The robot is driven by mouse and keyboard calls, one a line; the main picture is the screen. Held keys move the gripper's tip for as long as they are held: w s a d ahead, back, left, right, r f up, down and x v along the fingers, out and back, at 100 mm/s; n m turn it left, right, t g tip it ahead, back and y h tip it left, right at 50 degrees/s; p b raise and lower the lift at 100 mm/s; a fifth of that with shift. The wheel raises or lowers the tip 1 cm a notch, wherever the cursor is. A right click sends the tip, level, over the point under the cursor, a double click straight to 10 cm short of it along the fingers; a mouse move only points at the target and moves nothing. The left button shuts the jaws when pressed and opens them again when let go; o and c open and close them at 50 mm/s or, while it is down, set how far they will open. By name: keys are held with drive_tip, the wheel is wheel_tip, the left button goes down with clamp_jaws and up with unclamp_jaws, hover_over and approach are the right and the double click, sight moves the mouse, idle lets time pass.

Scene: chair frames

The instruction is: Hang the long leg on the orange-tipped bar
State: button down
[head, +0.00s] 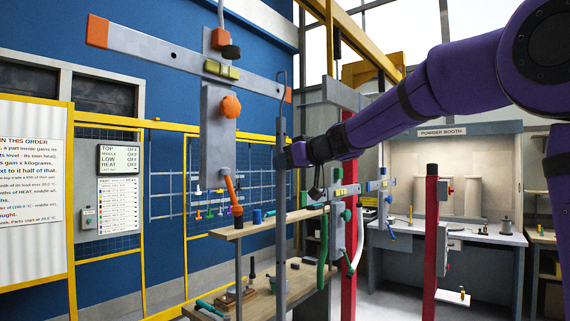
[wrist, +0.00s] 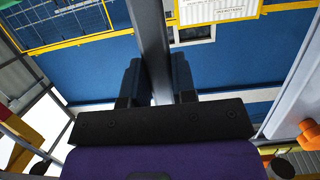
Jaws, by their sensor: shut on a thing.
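The long leg (head: 281,230) is a grey upright bar with a thin wire hook (head: 285,88) at its top. My gripper (head: 285,155) is shut on its upper part; in the wrist view the leg (wrist: 150,35) runs between the two dark fingers. The orange-tipped bar (head: 160,50) is a grey crossbar with orange ends, hanging high at the left and sloping down to the right in the picture. The hook shows close beside its right orange tip (head: 288,95). I cannot tell whether they touch. The leg's lower end is out of view.
Below the crossbar hang a grey plate (head: 217,120) with an orange knob (head: 231,107) and an orange handle (head: 232,194). A workbench (head: 260,297) with tools stands below. Red posts (head: 430,240) and the powder booth (head: 440,185) are at the right.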

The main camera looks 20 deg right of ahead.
drive_tip(key=shift+w+a, duration=0.4)
drive_tip(key=shift+w, duration=0.15)
drive_tip(key=shift+f, duration=0.1)
idle(0.4)
drive_tip(key=shift+f, duration=1.05)
drive_tip(key=c, duration=0.8)
unclamp_jaws()
drive_tip(key=shift+c, duration=0.2)
drive_tip(key=v, duration=0.8)
